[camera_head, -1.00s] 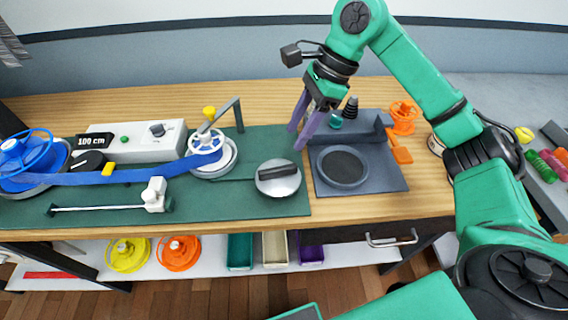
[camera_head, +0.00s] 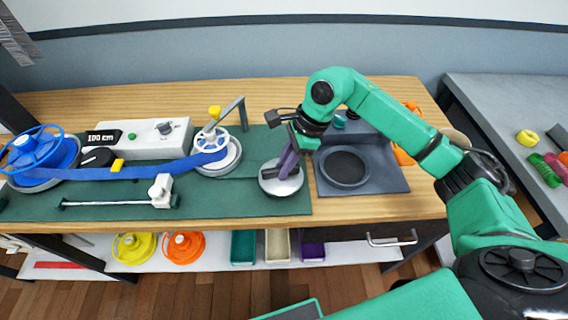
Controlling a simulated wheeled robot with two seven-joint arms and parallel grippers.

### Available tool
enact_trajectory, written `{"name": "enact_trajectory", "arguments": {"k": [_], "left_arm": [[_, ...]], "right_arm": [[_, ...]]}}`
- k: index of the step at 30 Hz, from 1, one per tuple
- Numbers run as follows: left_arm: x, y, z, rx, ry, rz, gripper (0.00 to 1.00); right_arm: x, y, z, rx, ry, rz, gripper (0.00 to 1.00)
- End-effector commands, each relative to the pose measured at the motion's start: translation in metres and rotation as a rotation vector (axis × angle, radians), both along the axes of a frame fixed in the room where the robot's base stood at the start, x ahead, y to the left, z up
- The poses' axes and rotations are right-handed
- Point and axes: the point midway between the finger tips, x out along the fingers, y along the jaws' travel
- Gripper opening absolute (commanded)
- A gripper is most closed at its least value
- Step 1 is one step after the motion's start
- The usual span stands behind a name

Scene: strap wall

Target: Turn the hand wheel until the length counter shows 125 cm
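The length counter (camera_head: 104,137) on the white box reads 100 cm. A white spoked wheel with a yellow knob (camera_head: 211,142), apparently the hand wheel, stands right of the box. The blue strap (camera_head: 150,171) runs from the blue spool (camera_head: 42,153) at the left to this wheel. My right gripper (camera_head: 287,170) has its purple fingers down at the dark handle of a round grey disc (camera_head: 282,187), well right of the wheel. The fingers overlap in this view, so their gap and any hold on the handle are hidden. My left gripper is not in view.
A dark tray with a round recess (camera_head: 345,168) lies right of the disc. A white clamp on a rod (camera_head: 160,190) lies in front of the strap. Yellow (camera_head: 134,247) and orange (camera_head: 183,247) spools and several bins are on the shelf below. A grey side table (camera_head: 490,110) stands at the right.

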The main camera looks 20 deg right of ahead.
Motion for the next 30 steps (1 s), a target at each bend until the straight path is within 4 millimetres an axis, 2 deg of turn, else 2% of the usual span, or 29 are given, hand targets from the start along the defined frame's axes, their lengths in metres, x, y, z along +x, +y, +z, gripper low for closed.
{"name": "enact_trajectory", "arguments": {"k": [5,13,18,30], "left_arm": [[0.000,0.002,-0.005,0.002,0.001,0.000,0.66],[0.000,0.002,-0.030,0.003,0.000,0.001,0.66],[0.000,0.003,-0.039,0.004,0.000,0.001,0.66],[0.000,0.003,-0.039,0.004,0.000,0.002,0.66]], "right_arm": [[0.000,0.000,-0.002,0.000,-0.003,-0.033,0.00],[-0.001,0.000,-0.004,-0.001,-0.007,-0.289,0.00],[-0.002,0.001,-0.002,0.001,-0.005,-0.438,0.00],[-0.003,0.001,0.001,0.001,-0.002,-0.491,0.00]]}}
